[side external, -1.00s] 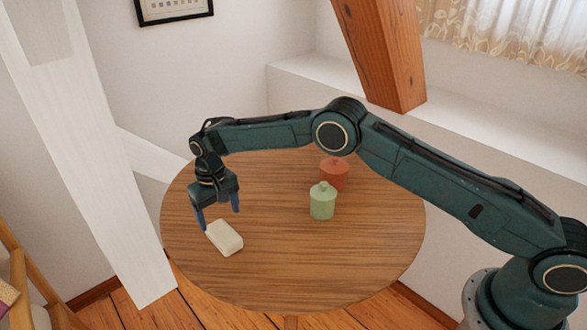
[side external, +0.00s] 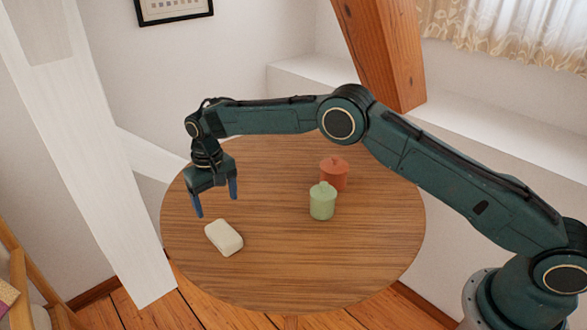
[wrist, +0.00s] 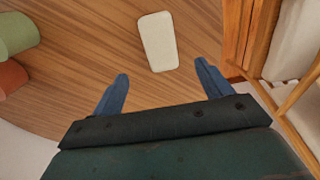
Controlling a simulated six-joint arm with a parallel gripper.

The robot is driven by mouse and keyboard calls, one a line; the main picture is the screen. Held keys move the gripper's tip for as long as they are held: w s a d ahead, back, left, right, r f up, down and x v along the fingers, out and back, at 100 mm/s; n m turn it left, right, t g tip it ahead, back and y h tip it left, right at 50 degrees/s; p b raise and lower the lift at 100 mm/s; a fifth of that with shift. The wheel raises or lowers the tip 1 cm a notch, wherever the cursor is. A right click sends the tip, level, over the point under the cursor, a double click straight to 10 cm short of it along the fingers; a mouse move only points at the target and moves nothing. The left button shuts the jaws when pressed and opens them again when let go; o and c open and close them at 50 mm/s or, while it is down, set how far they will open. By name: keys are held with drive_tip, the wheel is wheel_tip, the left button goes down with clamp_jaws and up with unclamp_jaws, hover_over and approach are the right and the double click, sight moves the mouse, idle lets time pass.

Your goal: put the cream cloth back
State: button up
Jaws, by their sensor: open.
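The cream cloth (side external: 224,238) is a folded, rounded block lying flat on the round wooden table, near its left front edge. In the wrist view the cream cloth (wrist: 158,41) lies beyond the fingertips, roughly between their lines. My gripper (side external: 216,203) is open and empty, with its blue fingers pointing down above the table, just behind the cloth and apart from it. Both fingers of my gripper (wrist: 162,70) show spread wide in the wrist view with nothing between them.
A green lidded jar (side external: 322,201) and an orange-red lidded jar (side external: 334,173) stand right of the cloth on the table (side external: 290,270). A white timber post (side external: 90,150) rises close to the table's left edge. The table's front is clear.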

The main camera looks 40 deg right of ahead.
drive_tip(key=shift+r, duration=0.1)
drive_tip(key=s+d+r+t, duration=0.1)
drive_tip(key=s+d+r, duration=0.35)
drive_tip(key=r, duration=0.35)
drive_tip(key=s+d+r+t, duration=0.1)
drive_tip(key=s+d+r, duration=0.35)
drive_tip(key=r, duration=0.45)
drive_tip(key=s+d+r+t, duration=0.1)
drive_tip(key=s+d+r, duration=0.3)
drive_tip(key=s+r, duration=0.3)
drive_tip(key=s+d+r+t, duration=0.1)
drive_tip(key=s+d+r, duration=0.15)
drive_tip(key=s, duration=0.35)
drive_tip(key=s+d+r, duration=0.2)
drive_tip(key=s+d, duration=0.1)
drive_tip(key=s, duration=0.4)
drive_tip(key=s+d+f, duration=0.1)
drive_tip(key=s+f, duration=0.1)
drive_tip(key=s, duration=0.5)
drive_tip(key=s+d+f+t, duration=0.1)
drive_tip(key=s+f, duration=0.1)
drive_tip(key=s, duration=0.5)
drive_tip(key=shift+d+f+t, duration=0.25)
drive_tip(key=shift+f+t, duration=0.05)
drive_tip(key=shift+f, duration=0.05)
